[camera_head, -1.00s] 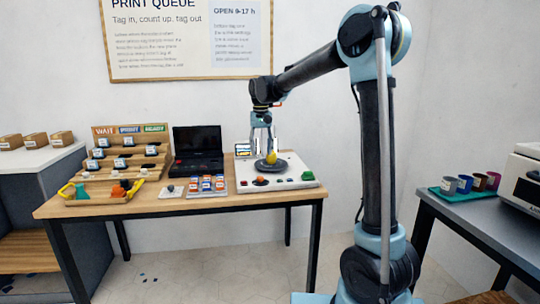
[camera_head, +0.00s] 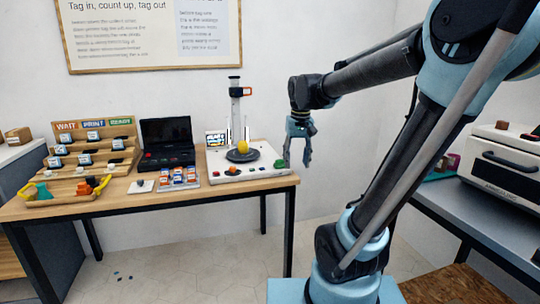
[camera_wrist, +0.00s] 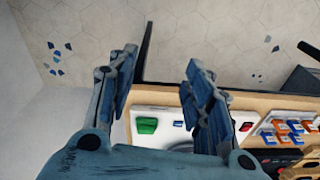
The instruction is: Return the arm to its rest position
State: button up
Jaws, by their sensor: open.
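My gripper (camera_head: 297,157) hangs in the head view just right of the wooden table's (camera_head: 190,184) right end, with its fingers apart and nothing between them. My arm reaches to it from the right side of the picture. In the wrist view my gripper (camera_wrist: 161,62) also shows two spread, empty fingers. A yellow rounded object (camera_head: 243,147) sits on the dark round plate of a white device (camera_head: 225,166), to the left of my gripper and apart from it.
A stepped rack (camera_head: 78,160), a yellow tray (camera_head: 62,194), a black laptop-like case (camera_head: 167,145) and a small-cup holder (camera_head: 180,178) stand on the table. A grey table (camera_head: 470,225) bears a white machine (camera_head: 507,165) at right.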

jog(key=s+d+f, duration=0.5)
jog(key=s+f, duration=0.2)
jog(key=s, duration=0.1)
jog(key=s+d+f+m+t, duration=0.1)
jog(key=s+d+f, duration=0.3)
jog(key=s+f, duration=0.3)
jog(key=shift+s+d+f, duration=0.25)
jog(key=shift+s+d, duration=0.1)
jog(key=shift+s, duration=0.55)
jog(key=shift+w+f, duration=0.2)
jog(key=shift+w, duration=0.2)
